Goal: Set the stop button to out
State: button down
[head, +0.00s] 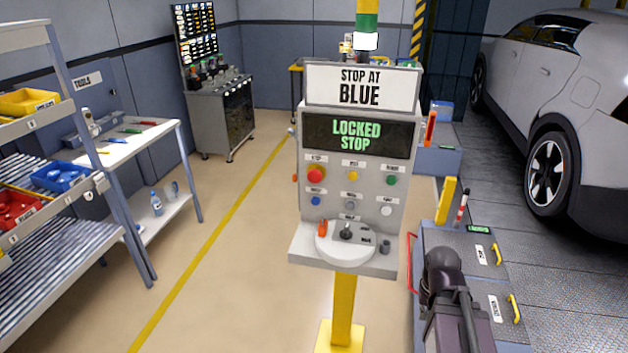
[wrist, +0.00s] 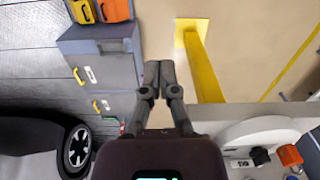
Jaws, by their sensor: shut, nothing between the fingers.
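The stop button (head: 316,174) is a red round cap at the upper left of the grey control panel (head: 384,225). I cannot tell from its shape whether it is in or out. The panel's display (head: 358,134) reads "LOCKED STOP" in green. My gripper (wrist: 152,80) is shut and empty in the wrist view, pointing down beside the panel's yellow post (wrist: 205,70). The panel's front ledge shows at the lower right of the wrist view. The stop button is not visible there. In the head view my arm is at the lower right, apart from the panel.
Yellow, green, blue, grey and white controls surround the stop button. The ledge holds a black joystick (head: 346,231) and an orange switch (head: 323,228). A sign (head: 361,87) reads "STOP AT BLUE". Grey drawer cabinets (head: 462,245) and a car (head: 560,80) stand right. Open floor lies left.

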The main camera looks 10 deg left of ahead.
jog(key=c, duration=0.9)
grip_release()
jog(key=o, duration=0.7)
jog(key=shift+w+h, duration=0.3)
jog(key=shift+w, duration=0.3)
jog(key=shift+o, duration=1)
jog(key=w+a+r+t+h, duration=0.2)
jog(key=w+t, duration=0.3)
jog(key=w, duration=0.3)
jog(key=shift+w+m+h+b, duration=0.4)
jog(key=shift+h, duration=0.5)
jog(key=w+a+r+n+t+h, duration=0.1)
jog(key=w+a+r+t, duration=0.5)
jog(key=w+a, duration=0.2)
jog(key=a+r+n+t+y, duration=0.3)
jog(key=a+r+y, duration=0.1)
jog(key=a, duration=0.7)
jog(key=w+a+r+n+t+y+b, duration=0.1)
jog(key=a+r+n+t+y, duration=0.2)
jog(key=a, duration=0.9)
jog(key=shift+w+r+n+t+y, duration=0.3)
jog(key=shift+r+t+y, duration=0.15)
jog(key=shift+r, duration=0.2)
